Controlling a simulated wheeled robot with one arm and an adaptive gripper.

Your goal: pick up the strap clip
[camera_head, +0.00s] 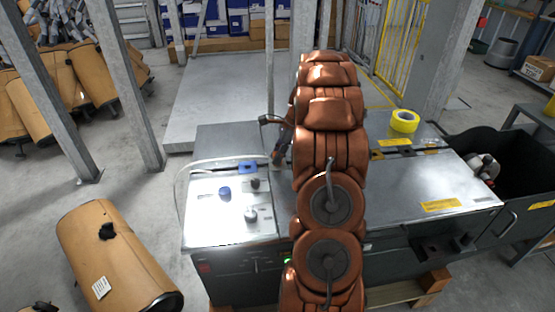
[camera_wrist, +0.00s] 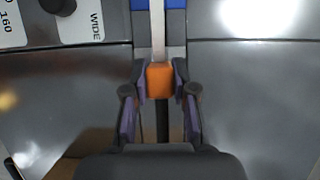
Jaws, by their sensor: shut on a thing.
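The strap clip (camera_wrist: 159,80) appears to be the small orange block between my fingertips in the wrist view. A pale narrow strip runs from it toward the top of that view, and a dark bar shows below it. My gripper (camera_wrist: 160,82) is shut on the block, with one finger on each side. In the head view my gripper (camera_head: 277,158) is left of my arm, over the machine top near the control panel. The clip is too small there to make out clearly. I cannot tell whether it touches the surface below.
The control panel (camera_head: 225,205) has several knobs and a blue part (camera_head: 247,167). A yellow tape roll (camera_head: 404,121) stands at the back of the machine top (camera_head: 400,185). A black bin (camera_head: 515,165) is at right. A tan muffler (camera_head: 110,260) lies on the floor at left.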

